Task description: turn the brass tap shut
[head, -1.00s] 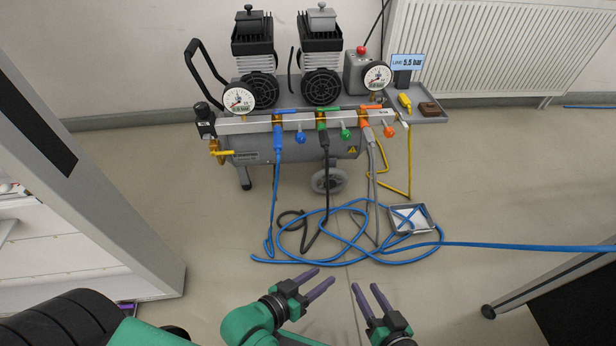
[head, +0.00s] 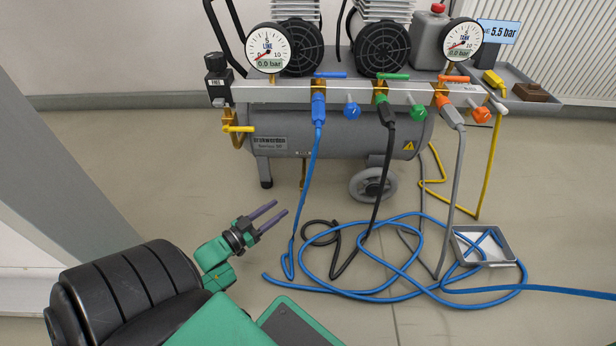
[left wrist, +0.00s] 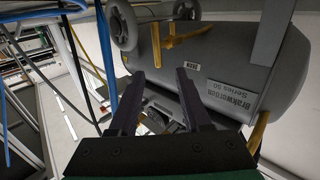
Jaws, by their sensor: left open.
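A small brass tap (head: 303,173) hangs under the grey tank (head: 290,128), below a small label; it also shows in the left wrist view (left wrist: 176,40), beside a "DRAIN" label. Its lever sticks out sideways there. A second brass valve with a yellow lever (head: 238,128) is at the tank's left end, its lever level. My left gripper (head: 280,207) is open and empty, below and left of the drain tap, apart from it. In the left wrist view its two dark fingers (left wrist: 160,74) point toward the tank. My right gripper is out of view.
Blue, black and grey hoses hang from the manifold (head: 345,95) and coil on the floor right of my gripper. A grey tray (head: 512,254) lies there. A caster wheel (head: 374,184) stands right of the drain tap. Both gauges (head: 268,47) read 0.0 bar. Floor left of the tank is clear.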

